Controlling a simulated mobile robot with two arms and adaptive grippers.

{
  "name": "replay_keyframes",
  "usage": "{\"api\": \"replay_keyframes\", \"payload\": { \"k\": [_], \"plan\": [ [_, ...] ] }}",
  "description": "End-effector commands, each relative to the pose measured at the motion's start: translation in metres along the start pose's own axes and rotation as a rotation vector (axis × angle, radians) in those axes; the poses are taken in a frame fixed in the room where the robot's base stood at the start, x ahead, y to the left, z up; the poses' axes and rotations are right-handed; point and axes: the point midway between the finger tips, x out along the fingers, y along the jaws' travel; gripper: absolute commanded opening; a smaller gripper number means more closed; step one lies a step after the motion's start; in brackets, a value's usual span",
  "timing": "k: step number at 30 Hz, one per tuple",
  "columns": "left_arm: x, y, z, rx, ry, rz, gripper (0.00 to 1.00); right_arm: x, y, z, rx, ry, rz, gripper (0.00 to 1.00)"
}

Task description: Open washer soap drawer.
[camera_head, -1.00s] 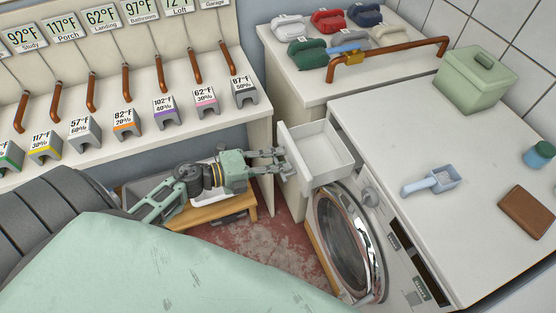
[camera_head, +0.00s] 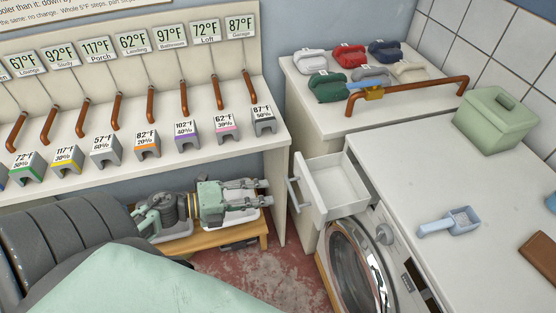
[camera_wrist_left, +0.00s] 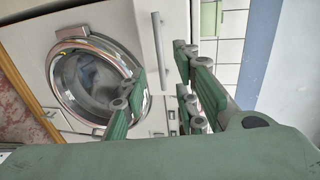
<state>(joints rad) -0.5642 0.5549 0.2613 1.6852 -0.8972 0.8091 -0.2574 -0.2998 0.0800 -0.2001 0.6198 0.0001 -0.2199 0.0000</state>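The washer's soap drawer (camera_head: 335,185) is a white, open-topped box. It stands pulled out from the upper left of the washer's front and looks empty. Its grey bar handle (camera_head: 293,195) is on the front face. The handle also shows in the left wrist view (camera_wrist_left: 158,52), upright on the white drawer front. My left gripper (camera_head: 264,192) is left of the handle, pointing at it, apart from it. In the left wrist view its green-padded fingers (camera_wrist_left: 160,78) are spread with nothing between them. My right gripper is not in view.
The washer's round door (camera_head: 358,268) is shut below the drawer. A blue scoop (camera_head: 450,222) and a green lidded box (camera_head: 497,118) stand on the white top. A wooden stool (camera_head: 215,242) with a white tray is below my left gripper. A shelf with several levers is at the left.

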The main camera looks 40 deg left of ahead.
Motion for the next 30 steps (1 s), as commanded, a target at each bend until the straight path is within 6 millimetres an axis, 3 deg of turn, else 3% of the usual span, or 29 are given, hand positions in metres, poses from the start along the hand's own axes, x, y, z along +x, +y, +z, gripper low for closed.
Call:
{"api": "replay_keyframes", "payload": {
  "k": [7,25,28,30],
  "plan": [
    [-0.024,0.0,0.0,0.0,0.0,0.0,0.28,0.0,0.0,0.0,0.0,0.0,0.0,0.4],
    [-0.025,0.0,0.001,-0.003,-0.002,-0.001,0.28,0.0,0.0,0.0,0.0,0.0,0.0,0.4],
    [-0.024,0.014,0.007,-0.058,-0.045,-0.001,0.28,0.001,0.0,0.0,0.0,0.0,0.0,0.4],
    [-0.024,0.038,0.018,-0.155,-0.123,0.002,0.28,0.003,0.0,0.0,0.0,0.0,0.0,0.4]
  ]
}}
